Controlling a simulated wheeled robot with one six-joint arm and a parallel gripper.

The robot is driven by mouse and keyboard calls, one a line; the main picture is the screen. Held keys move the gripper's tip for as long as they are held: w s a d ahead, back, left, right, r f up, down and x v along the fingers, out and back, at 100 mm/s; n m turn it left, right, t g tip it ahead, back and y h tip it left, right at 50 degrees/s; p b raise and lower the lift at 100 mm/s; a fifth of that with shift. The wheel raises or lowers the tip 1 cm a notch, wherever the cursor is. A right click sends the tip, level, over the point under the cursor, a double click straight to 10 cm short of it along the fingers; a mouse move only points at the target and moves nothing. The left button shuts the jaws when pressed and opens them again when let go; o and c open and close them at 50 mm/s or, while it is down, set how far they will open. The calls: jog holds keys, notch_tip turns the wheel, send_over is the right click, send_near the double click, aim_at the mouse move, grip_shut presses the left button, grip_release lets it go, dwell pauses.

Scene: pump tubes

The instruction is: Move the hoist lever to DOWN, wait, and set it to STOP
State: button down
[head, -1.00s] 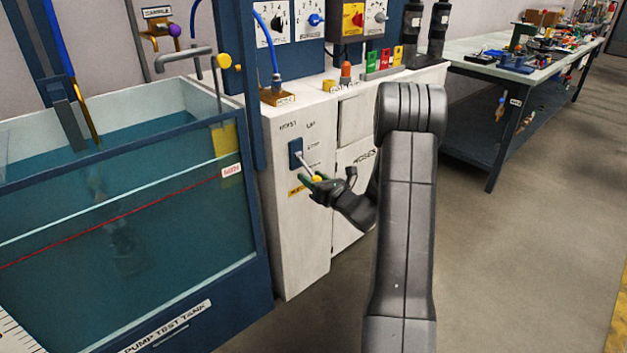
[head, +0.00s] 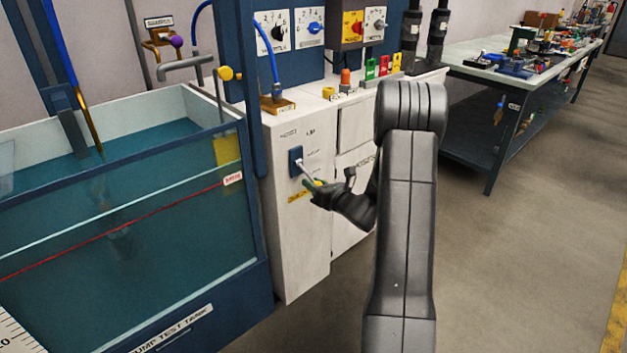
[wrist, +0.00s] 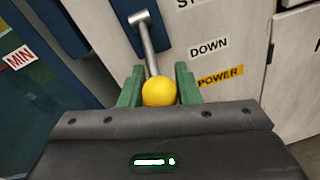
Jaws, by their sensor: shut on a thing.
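The hoist lever has a metal shaft (wrist: 149,44) and a yellow ball knob (wrist: 159,91). It comes out of a blue plate (head: 296,160) on the white cabinet front, and in the head view it slants downward to the right. My gripper (wrist: 159,89) is shut on the knob, with a green finger on each side of it. It also shows in the head view (head: 318,184). The DOWN label (wrist: 209,47) is right of the shaft, with a partly cut-off label above. I cannot tell exactly which mark the lever points at.
The water-filled pump test tank (head: 229,318) stands left of the cabinet (head: 298,255). A yellow POWER label (wrist: 220,76) is below DOWN. Dials, a blue hose and small colored parts are on and above the cabinet. A workbench (head: 468,66) is behind right; the floor at right is clear.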

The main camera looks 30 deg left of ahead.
jog(key=r+p, duration=0.1)
jog(key=p, duration=0.1)
jog(key=r+h+p, duration=0.1)
jog(key=p, duration=0.1)
jog(key=shift+s+d+r+g+h, duration=0.1)
jog(key=shift+d+g+h, duration=0.2)
jog(key=shift+g, duration=0.1)
jog(key=p, duration=0.1)
jog(key=h+p, duration=0.1)
jog(key=p, duration=0.1)
jog(key=shift+s+d+r+g, duration=0.1)
jog(key=shift+d+r+g, duration=0.05)
jog(key=shift+r+g, duration=0.2)
jog(key=shift+r+p, duration=0.3)
jog(key=shift+r, duration=0.05)
jog(key=c, duration=1.1)
grip_release()
jog(key=shift+d, duration=0.1)
jog(key=p+v, duration=0.1)
jog(key=v, duration=1.2)
jog(key=shift+s+d+r, duration=0.15)
jog(key=shift+d+r, duration=0.05)
jog(key=shift+r, duration=0.1)
